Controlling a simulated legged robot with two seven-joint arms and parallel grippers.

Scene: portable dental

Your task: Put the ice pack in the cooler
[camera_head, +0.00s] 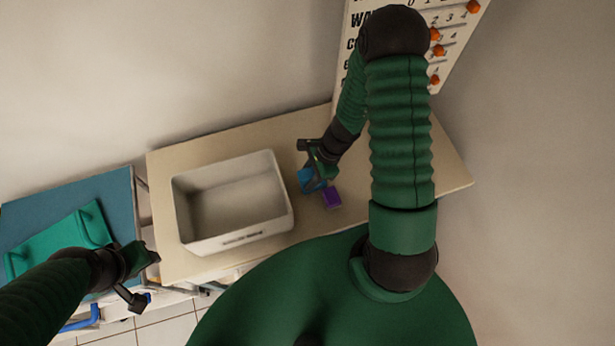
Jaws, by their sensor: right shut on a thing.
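The cooler, a whitish open-topped bin (283,226), stands on the beige table and looks empty inside. My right gripper (311,176) is just right of the cooler, over the table. It is shut on a small blue object (307,182), which I take to be the ice pack; the gripper partly hides it. I cannot tell whether the blue object still touches the table. My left gripper (147,279) is at the lower left, in front of the table's left edge. Its fingers are apart and nothing shows between them.
A small purple box (331,197) lies on the table (448,178) close to the blue object. A blue-topped surface with a green tray (60,241) is at the left. A board with orange knobs (461,28) stands behind the table. The table's right end is clear.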

